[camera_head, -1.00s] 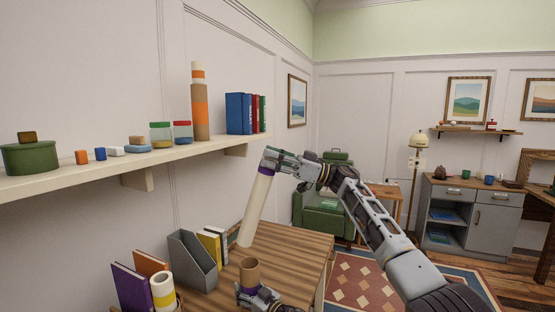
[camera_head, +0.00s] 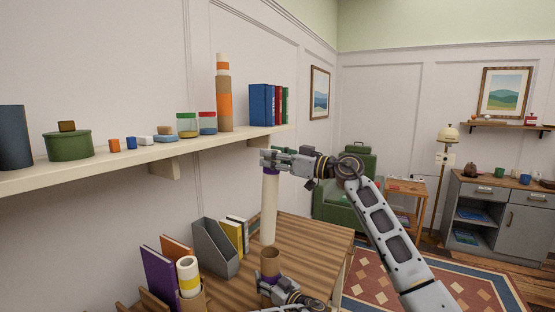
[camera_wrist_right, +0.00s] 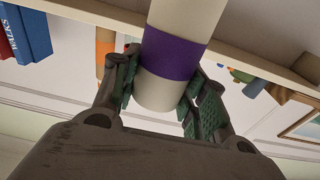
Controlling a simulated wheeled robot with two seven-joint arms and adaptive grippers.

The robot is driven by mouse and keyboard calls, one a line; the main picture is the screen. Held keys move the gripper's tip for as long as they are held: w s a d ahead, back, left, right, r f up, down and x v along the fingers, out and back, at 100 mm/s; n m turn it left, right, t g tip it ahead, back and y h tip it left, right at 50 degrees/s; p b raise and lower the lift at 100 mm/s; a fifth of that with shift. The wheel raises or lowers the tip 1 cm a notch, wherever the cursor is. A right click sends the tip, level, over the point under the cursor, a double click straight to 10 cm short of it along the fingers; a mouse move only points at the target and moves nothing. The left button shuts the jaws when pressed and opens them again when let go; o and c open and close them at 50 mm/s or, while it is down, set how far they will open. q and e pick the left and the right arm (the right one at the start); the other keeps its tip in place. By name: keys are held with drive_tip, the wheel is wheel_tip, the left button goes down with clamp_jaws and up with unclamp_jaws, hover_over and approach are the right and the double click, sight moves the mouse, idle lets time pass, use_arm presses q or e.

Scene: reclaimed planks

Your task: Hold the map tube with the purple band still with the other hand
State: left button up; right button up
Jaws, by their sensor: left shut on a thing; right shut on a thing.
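A long cream tube with a purple band (camera_head: 269,210) hangs nearly upright above the table. My right gripper (camera_head: 268,160) is shut on its upper end, at the purple band; the right wrist view shows the band (camera_wrist_right: 172,56) between the finger pads. The cream tube's lower end is close to the rim of a short brown open-topped tube (camera_head: 271,262); I cannot tell whether they touch. My left gripper (camera_head: 269,285) is shut on the brown tube, low down near the table. The fingers hide its lower part.
The plank table (camera_head: 310,245) has clear room on the right. A grey file holder (camera_head: 213,250), books and a yellow-banded roll (camera_head: 188,275) stand on the left. The wall shelf (camera_head: 100,163) above holds jars, blocks and an orange-banded tube (camera_head: 224,100).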

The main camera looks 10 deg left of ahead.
sight(273, 212)
drive_tip(key=shift+s+a+r+m+t+h, duration=0.2)
drive_tip(key=shift+s+r+m+t+h, duration=0.15)
drive_tip(key=shift+r+t, duration=0.2)
drive_tip(key=shift+s+a+r+m+t+h, duration=0.2)
drive_tip(key=shift+r+m+t+h, duration=0.25)
drive_tip(key=shift+t, duration=0.1)
drive_tip(key=shift+f, duration=9.4)
drive_tip(key=shift+f, duration=0.15)
drive_tip(key=o, duration=1.1)
drive_tip(key=shift+d, duration=0.2)
